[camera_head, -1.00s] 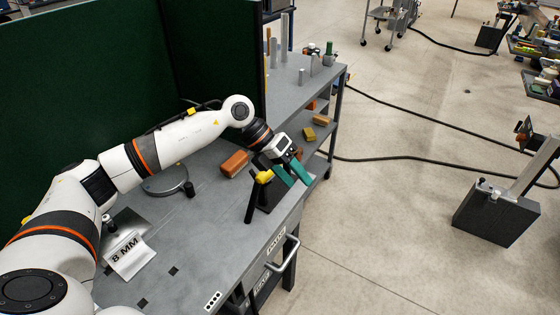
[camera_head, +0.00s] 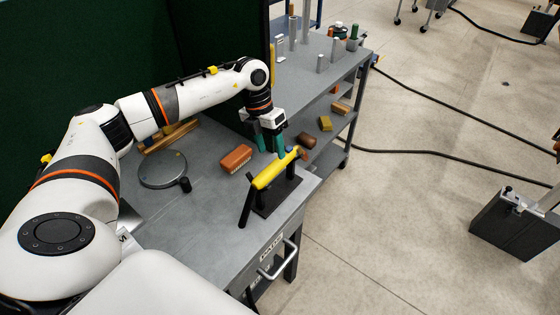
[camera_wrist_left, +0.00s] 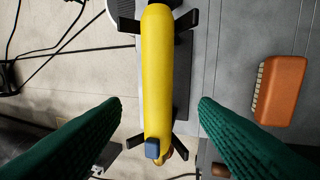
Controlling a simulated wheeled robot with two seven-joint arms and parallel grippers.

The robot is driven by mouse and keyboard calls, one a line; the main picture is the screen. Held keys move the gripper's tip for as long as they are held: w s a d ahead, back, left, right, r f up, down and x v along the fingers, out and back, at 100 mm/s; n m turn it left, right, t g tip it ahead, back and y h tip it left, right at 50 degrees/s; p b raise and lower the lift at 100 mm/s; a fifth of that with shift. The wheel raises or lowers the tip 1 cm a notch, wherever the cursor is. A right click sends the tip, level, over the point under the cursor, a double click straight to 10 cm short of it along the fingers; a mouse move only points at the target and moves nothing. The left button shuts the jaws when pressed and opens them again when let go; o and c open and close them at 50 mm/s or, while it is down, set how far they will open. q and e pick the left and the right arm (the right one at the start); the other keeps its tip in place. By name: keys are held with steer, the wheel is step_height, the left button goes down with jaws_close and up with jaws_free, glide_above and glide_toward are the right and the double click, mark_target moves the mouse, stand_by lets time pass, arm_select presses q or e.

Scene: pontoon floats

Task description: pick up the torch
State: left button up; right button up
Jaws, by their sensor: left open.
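The yellow torch (camera_head: 274,169) lies across a black stand (camera_head: 281,196) with splayed legs near the front right edge of the grey bench. In the left wrist view the torch (camera_wrist_left: 157,70) runs lengthwise down the middle, with a blue button near its lower end. My left gripper (camera_head: 270,146) points down at the torch's far side in the head view. Its green fingers (camera_wrist_left: 160,108) are spread, one on each side of the torch in the wrist view, with gaps on both sides. Nothing is held. My right gripper does not show.
An orange brush (camera_head: 236,158) lies on the bench left of the stand; it also shows in the wrist view (camera_wrist_left: 281,90). A round grey plate (camera_head: 163,170) with a black knob sits further left. A shelf unit (camera_head: 352,62) with several items stands behind. Cables cross the floor.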

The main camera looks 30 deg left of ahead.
mark_target(278, 161)
arm_select(q)
steer(key=shift+d+f, duration=0.15)
steer(key=shift+f, duration=0.35)
steer(key=shift+w+f, duration=0.1)
steer(key=shift+f, duration=0.15)
steer(key=p+x, duration=0.1)
steer(key=x, duration=0.1)
steer(key=p+x, duration=0.1)
steer(key=x, duration=0.1)
steer(key=shift+w+d+p, duration=0.3)
steer(key=shift+w+p, duration=0.05)
steer(key=shift+w, duration=0.05)
steer(key=shift+f, duration=0.6)
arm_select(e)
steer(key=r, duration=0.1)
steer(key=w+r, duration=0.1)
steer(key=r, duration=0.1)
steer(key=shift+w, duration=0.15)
arm_select(q)
steer(key=shift+c, duration=1.3)
steer(key=c, duration=0.6)
steer(key=shift+w+r, duration=0.1)
steer(key=shift+w, duration=0.05)
steer(key=shift+c, duration=1.3)
steer(key=shift+r, duration=0.1)
